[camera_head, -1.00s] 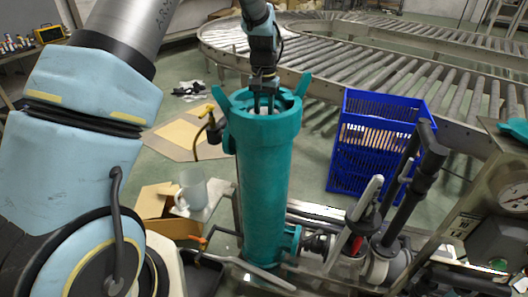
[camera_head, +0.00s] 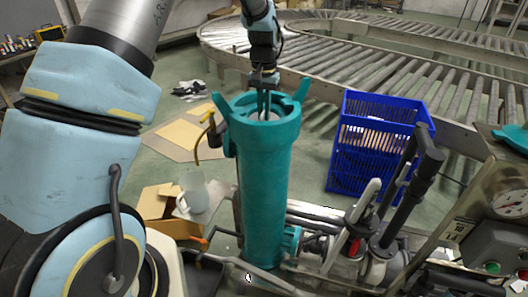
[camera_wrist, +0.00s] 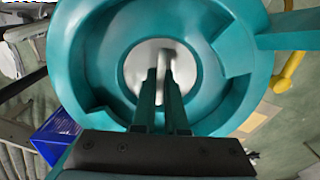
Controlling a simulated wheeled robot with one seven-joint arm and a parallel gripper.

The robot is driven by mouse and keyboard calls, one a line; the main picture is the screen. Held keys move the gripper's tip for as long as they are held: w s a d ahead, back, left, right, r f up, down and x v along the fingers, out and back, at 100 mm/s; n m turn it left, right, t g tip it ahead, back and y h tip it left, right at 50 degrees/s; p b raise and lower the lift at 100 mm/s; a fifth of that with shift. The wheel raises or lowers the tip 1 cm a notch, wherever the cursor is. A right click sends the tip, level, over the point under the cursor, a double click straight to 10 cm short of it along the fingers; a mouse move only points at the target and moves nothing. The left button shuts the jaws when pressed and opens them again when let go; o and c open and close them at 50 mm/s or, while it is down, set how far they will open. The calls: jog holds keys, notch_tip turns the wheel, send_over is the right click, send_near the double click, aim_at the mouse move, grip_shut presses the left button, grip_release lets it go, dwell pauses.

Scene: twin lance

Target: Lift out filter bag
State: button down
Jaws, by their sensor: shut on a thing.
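The filter housing (camera_head: 264,165) is a tall teal cylinder standing upright with its top open. The pale filter bag (camera_wrist: 184,68) sits down inside it, seen as a white round opening with a narrow pale handle across it. My gripper (camera_head: 264,116) points straight down into the housing mouth. In the wrist view my gripper's (camera_wrist: 161,74) fingers are close together on the bag's handle. The bag's lower body is hidden by the housing wall.
A teal lug sticks up on each side of the rim. A yellow-handled valve (camera_head: 207,125) hangs at the housing's left. A blue crate (camera_head: 375,145) stands to the right, a roller conveyor (camera_head: 350,60) behind. Pipes and a gauge panel (camera_head: 500,220) fill the lower right.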

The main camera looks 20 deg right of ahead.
notch_tip(320, 180, up, 19)
jog(key=p, duration=1)
jog(key=shift+f, duration=0.15)
jog(key=shift+w, duration=0.1)
